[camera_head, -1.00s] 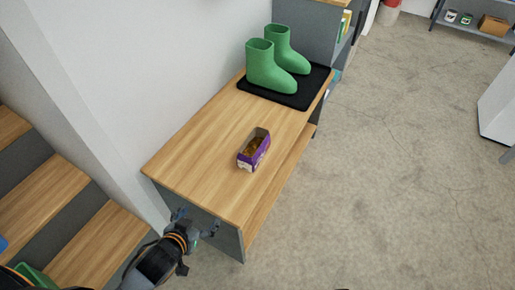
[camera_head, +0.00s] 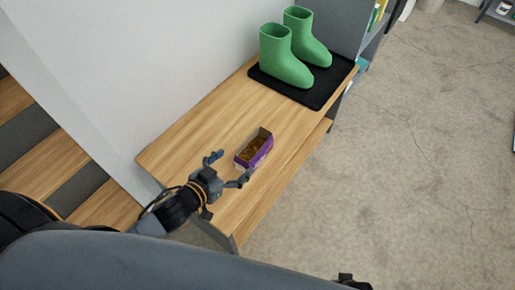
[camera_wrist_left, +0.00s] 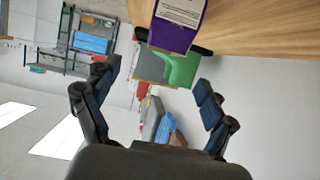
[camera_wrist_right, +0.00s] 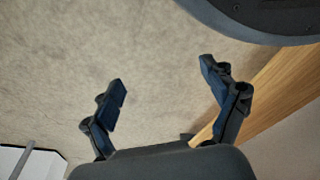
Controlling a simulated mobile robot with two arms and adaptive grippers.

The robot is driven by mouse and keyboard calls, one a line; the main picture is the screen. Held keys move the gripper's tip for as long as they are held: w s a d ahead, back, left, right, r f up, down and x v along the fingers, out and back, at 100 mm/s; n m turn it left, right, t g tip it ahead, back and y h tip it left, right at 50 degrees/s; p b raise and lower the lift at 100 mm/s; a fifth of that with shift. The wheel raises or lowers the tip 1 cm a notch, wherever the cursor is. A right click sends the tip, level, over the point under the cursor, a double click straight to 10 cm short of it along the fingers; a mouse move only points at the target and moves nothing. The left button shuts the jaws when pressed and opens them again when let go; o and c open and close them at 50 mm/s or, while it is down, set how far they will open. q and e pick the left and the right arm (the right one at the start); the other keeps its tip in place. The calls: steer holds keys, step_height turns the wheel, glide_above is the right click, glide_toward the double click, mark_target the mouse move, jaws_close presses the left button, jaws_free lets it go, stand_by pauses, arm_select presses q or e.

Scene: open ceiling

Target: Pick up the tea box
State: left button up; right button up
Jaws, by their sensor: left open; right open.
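The tea box (camera_head: 254,149) is a small purple, open-topped box with brown contents, on the wooden bench top (camera_head: 205,125). My left gripper (camera_head: 228,168) is open, just in front of the box on its lower-left side, and no grasp shows. In the left wrist view, the purple box (camera_wrist_left: 176,27) is at the top, beyond the open left fingers (camera_wrist_left: 153,88). My right gripper (camera_wrist_right: 165,88) is open and empty in the right wrist view, above the concrete floor. In the head view only a small dark part at the bottom edge may belong to it.
Green boots (camera_head: 285,57) stand on a black tray (camera_head: 317,94) at the bench's far end, beside a grey shelf (camera_head: 345,22). A white wall runs along the bench's left side. Wooden steps (camera_head: 97,168) are at left. Open concrete floor (camera_head: 420,160) lies to the right.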

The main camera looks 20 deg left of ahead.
arm_select(q)
steer(key=b+x, duration=0.1)
steer(key=x, duration=0.4)
steer(key=shift+w+f, duration=0.25)
steer(key=shift+w, duration=0.1)
steer(key=b, duration=0.1)
glide_above(254, 151)
steer(key=s, duration=0.3)
steer(key=shift+w+d+f, duration=0.15)
steer(key=shift+d+f, duration=0.1)
steer(key=shift+f, duration=0.6)
steer(key=shift+w+d+f, duration=0.15)
steer(key=shift+w, duration=0.2)
steer(key=c, duration=1.3)
arm_select(e)
steer(key=w+r, duration=0.3)
steer(key=r, duration=0.4)
steer(key=shift+w+a, duration=0.2)
steer(key=shift+a, duration=0.1)
